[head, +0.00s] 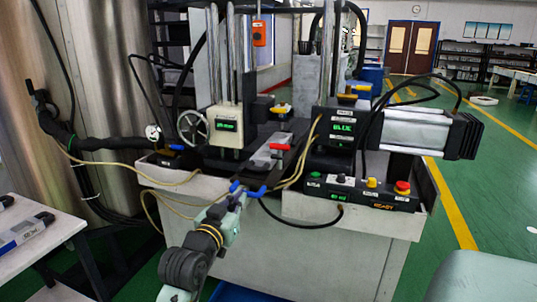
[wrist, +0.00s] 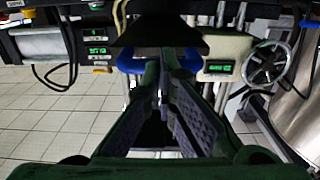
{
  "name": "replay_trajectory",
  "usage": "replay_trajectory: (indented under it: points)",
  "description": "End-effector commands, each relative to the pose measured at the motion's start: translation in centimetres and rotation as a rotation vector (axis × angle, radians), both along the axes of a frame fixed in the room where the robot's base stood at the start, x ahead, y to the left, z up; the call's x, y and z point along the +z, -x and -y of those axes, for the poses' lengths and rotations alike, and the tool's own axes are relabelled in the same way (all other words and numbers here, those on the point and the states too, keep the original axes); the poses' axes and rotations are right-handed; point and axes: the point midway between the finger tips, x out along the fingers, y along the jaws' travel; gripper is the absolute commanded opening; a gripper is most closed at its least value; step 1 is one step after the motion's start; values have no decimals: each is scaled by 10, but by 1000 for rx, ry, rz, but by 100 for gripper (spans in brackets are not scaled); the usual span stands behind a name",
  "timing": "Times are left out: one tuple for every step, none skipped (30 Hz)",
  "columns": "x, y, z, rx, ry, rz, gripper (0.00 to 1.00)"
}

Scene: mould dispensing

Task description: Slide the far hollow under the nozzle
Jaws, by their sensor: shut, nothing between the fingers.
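A grey metal mould (head: 262,156) lies on a dark slide on the machine bench in the head view. A red handle (head: 278,147) is on its far part and a blue handle (head: 257,191) is at the near end. The blue handle also shows on both sides of my fingers in the wrist view (wrist: 128,62). My gripper (head: 239,197) is shut and empty, right at the blue handle; whether it touches cannot be told. The cream dispensing head (head: 228,127) with a green display stands left of the mould. Its nozzle tip and the mould's hollows cannot be made out.
A dark unit with a green display (head: 342,130) and a button panel with a red emergency stop (head: 402,187) stand at right. Yellow hoses and cables loop near my arm. A handwheel (head: 192,127) is at left. A white table (head: 50,235) stands at lower left.

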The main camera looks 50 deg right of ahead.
Motion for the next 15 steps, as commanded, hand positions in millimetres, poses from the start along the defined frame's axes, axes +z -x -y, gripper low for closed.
replay_trajectory:
  points:
    - [0,0,1,0,0,0,0]
    - [0,-1,1,1,0,0,0]
    - [0,-1,1,0,0,0,0]
    - [0,-1,2,1,0,0,0]
    - [0,-1,2,1,0,0,0]
    - [0,-1,2,1,0,1,0]
    - [0,-1,3,1,1,1,0]
    - [0,-2,3,1,1,1,0]
    - [0,-2,3,1,1,1,0]
    - [1,-2,4,1,1,1,0]
    - [1,-2,4,1,1,1,0]
    - [1,-2,5,1,1,1,0]
    - [1,-2,5,1,1,1,0]
    - [1,-2,5,1,1,1,0]
    - [1,-3,6,1,1,1,0]
